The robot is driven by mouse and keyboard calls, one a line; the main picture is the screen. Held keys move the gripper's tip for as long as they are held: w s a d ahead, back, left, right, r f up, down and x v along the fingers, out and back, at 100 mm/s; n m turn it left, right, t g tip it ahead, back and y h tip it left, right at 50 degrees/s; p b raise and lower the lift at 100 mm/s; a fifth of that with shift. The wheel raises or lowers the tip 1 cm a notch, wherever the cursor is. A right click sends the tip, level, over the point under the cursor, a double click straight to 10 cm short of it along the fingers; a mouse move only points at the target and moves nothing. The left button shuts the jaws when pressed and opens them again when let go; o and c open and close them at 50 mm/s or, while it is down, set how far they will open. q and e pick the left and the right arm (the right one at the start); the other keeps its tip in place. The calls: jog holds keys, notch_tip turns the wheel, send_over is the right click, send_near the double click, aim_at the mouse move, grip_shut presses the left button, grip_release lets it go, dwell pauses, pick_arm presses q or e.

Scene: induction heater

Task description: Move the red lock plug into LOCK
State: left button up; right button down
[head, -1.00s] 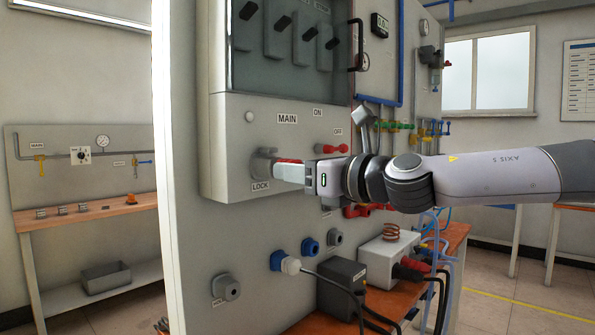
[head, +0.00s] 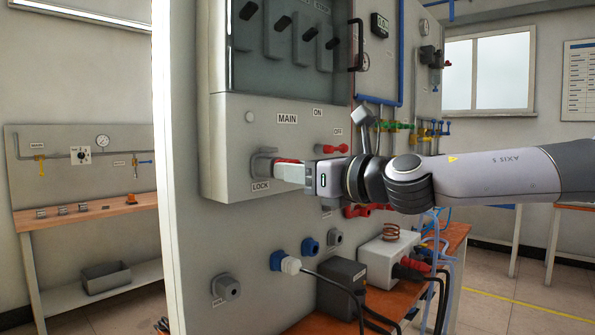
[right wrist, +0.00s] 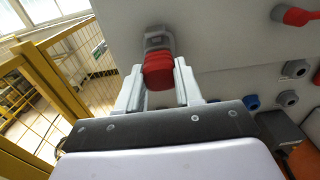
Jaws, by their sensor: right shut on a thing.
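The red lock plug (right wrist: 158,72) is between the fingers of my right gripper (right wrist: 158,88), which is shut on it. In the head view my right gripper (head: 290,172) reaches in from the right to the grey LOCK socket (head: 263,163) on the cabinet front. A little red shows at the fingers there; the fingers hide most of the plug. In the right wrist view the plug's far end meets the grey LOCK socket (right wrist: 158,40). I cannot tell how deep it sits. The LOCK label (head: 260,187) is just below the socket. My left gripper is not in view.
A red MAIN handle (head: 331,149) is right of the socket, near the ON and OFF labels. Below are a grey socket (head: 226,288), blue socket (head: 310,246), cables and a dark box (head: 342,284). Yellow fencing (right wrist: 55,75) shows left in the right wrist view.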

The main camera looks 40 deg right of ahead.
jog(key=shift+w, duration=0.3)
dwell(0.4)
jog(key=c, duration=0.7)
grip_release()
jog(key=shift+o, duration=0.2)
jog(key=s+b, duration=0.1)
jog(key=s, duration=0.6)
jog(key=shift+d, duration=0.2)
